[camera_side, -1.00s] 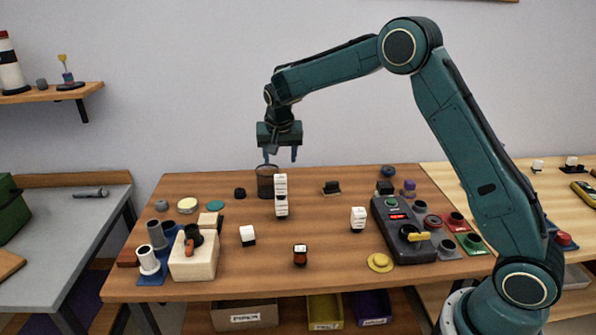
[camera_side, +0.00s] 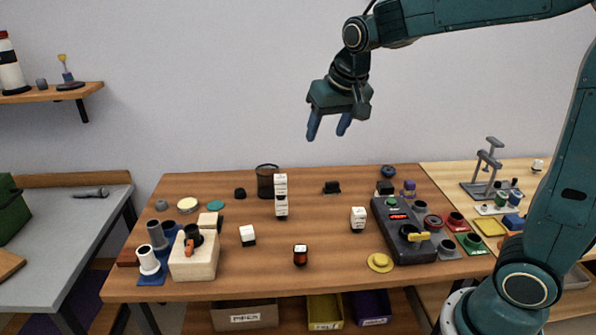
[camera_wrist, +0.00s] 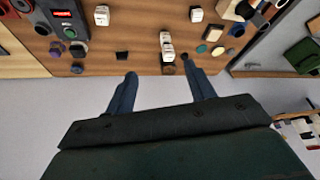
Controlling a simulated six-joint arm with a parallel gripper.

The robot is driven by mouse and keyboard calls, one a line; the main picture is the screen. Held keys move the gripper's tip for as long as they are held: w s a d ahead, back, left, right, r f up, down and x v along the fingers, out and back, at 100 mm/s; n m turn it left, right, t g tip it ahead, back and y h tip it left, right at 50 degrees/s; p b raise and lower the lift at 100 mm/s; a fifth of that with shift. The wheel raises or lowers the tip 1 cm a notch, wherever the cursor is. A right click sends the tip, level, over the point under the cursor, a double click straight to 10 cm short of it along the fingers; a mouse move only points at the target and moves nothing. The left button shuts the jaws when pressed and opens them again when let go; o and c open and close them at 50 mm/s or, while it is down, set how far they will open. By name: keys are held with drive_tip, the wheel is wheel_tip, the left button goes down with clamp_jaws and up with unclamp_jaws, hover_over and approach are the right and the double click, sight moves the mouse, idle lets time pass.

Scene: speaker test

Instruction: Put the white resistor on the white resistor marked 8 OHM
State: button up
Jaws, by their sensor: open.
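Two white block-shaped resistors (camera_side: 281,182) stand one above the other near the middle of the table, apparently stacked, and they also show in the wrist view (camera_wrist: 167,46). Another white resistor (camera_side: 358,217) stands to their right, and a further one (camera_side: 247,234) sits to their lower left. The markings are too small to read, so I cannot tell which is the 8 OHM one. My gripper (camera_side: 327,136) is open and empty, high above the back of the table, apart from every resistor. Its two fingers (camera_wrist: 158,72) show with nothing between them in the wrist view.
A dark mesh cup (camera_side: 267,181) stands just behind the stacked pair. A grey test box (camera_side: 407,245) with a yellow lever is at right. A wooden block (camera_side: 194,262) and cylinders on a blue base are at left.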

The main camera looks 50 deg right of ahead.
drive_tip(key=s+a+f+n, duration=0.1)
drive_tip(key=s+a+n, duration=0.1)
drive_tip(key=s, duration=0.9)
drive_tip(key=s+a+n+t+y, duration=0.1)
drive_tip(key=s+a+n, duration=0.1)
drive_tip(key=s, duration=0.9)
drive_tip(key=shift+f+n+y, duration=0.3)
drive_tip(key=shift+f+n, duration=0.1)
